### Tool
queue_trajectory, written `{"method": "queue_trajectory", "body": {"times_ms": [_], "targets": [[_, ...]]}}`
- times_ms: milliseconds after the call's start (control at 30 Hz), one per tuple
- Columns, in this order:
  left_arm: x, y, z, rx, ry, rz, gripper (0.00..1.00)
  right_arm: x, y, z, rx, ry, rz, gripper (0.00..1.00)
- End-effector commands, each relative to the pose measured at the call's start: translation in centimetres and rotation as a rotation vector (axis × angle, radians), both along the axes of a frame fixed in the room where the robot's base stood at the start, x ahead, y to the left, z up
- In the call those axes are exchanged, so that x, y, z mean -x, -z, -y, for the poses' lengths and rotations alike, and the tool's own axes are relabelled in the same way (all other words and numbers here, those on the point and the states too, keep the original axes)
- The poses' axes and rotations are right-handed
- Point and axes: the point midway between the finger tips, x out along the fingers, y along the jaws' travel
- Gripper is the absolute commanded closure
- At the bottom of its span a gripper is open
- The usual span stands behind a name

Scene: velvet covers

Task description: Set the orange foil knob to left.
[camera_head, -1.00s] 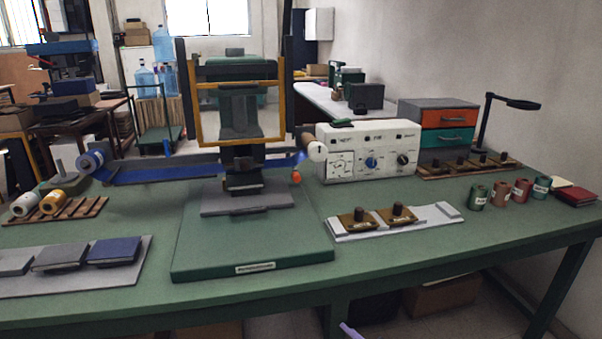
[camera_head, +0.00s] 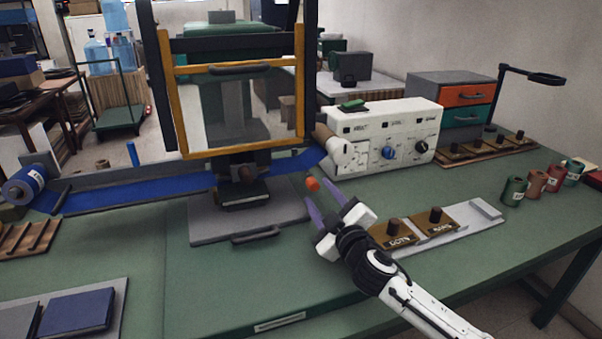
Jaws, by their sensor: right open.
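No orange knob shows on this box. A small orange knob-like end (camera_head: 312,184) shows beside the press. My right gripper (camera_head: 320,193) comes in from the lower right, open, its purple fingers pointing up towards the orange end. I see nothing between the fingers, and cannot tell whether they touch the orange end. My left gripper is out of view.
The press (camera_head: 240,190) with its yellow-framed guard (camera_head: 301,90) stands left of my gripper. A grey tray (camera_head: 470,222) with two brown knobbed blocks lies under and right of my wrist. Foil rolls (camera_head: 513,191) stand at right. Green bench (camera_head: 400,190) is clear before the box.

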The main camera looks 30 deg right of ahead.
Motion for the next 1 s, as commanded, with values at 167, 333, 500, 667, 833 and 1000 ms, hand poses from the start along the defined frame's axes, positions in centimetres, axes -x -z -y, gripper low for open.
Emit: {"method": "queue_trajectory", "body": {"times_ms": [167,333,500,667,833,1000], "targets": [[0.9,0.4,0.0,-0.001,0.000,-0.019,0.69,-3.3,-0.2,0.8,0.001,0.001,0.002,0.60],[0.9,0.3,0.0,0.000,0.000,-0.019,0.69,-6.2,-0.2,1.6,0.001,0.001,0.002,0.60],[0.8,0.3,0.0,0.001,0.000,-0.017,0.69,-8.0,-0.1,2.0,0.001,0.000,0.001,0.60],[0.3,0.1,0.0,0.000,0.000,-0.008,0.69,-8.6,0.0,2.1,0.000,0.000,0.000,0.60],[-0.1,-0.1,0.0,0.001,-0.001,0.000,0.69,-8.6,0.0,2.1,0.000,-0.001,-0.001,0.60],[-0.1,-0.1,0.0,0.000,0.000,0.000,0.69,-8.6,0.0,2.1,0.000,-0.001,-0.001,0.75]]}}
